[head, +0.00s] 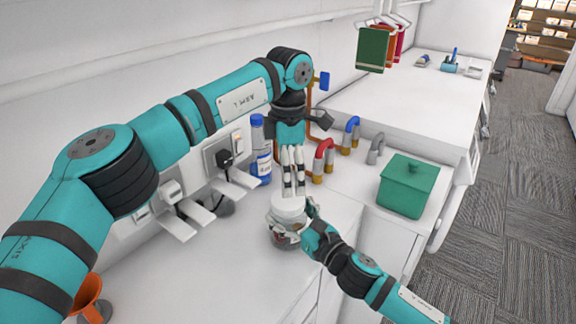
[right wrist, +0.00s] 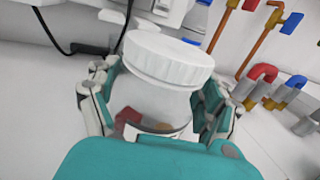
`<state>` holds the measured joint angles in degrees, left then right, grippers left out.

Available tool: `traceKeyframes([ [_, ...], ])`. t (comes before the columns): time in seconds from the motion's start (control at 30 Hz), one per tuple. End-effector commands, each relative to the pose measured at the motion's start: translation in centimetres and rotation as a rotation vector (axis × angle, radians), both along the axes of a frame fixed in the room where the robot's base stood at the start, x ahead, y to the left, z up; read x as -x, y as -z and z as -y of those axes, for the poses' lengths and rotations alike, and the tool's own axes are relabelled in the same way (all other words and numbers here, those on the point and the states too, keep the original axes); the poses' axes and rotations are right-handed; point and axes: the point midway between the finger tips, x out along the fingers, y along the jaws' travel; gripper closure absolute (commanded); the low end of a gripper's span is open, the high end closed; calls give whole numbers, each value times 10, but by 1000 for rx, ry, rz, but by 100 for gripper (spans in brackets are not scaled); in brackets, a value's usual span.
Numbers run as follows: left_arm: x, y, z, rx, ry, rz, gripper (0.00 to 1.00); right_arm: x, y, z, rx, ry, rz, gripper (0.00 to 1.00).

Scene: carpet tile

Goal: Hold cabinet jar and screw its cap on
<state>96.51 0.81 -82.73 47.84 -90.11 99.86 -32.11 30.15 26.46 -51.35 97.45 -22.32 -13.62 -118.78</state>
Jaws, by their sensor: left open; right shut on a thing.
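The clear jar (head: 283,240) stands upright on the white counter, with some small contents visible low inside it; it also shows in the right wrist view (right wrist: 155,100). The white ribbed cap (head: 288,207) sits on the jar's mouth, also seen in the right wrist view (right wrist: 165,55). I cannot tell how tightly it is threaded. My right gripper (head: 292,222) is shut around the jar's body, with fingers on both sides (right wrist: 160,100). My left gripper (head: 293,188) is open and points down just above the cap; its fingertips' contact with the cap cannot be told.
A blue-capped bottle (head: 259,150) stands behind, near wall sockets and plugs (head: 222,155). Red (head: 323,160) and blue (head: 350,135) taps and a green lidded pot (head: 408,186) are to the right. An orange funnel (head: 88,295) is at lower left.

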Motion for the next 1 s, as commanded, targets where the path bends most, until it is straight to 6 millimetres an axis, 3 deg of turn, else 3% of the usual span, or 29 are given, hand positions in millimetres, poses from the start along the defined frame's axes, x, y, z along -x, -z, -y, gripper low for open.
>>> traceKeyframes([
  [0.2, 0, -8, 0, 1, -464, 0, 4, 0, 0, 0, 0, 0, 0, 100],
  [0.4, 0, -11, 0, -1, -704, -1, 4, 0, 0, 0, 0, 0, 0, 100],
  [0.83, 0, -12, 0, -1, -762, -1, 4, 0, 0, 0, 0, 0, 0, 100],
  [1.0, 0, -2, 0, -2, -761, -3, 4, 0, 0, 0, 0, 0, 0, 100],
])
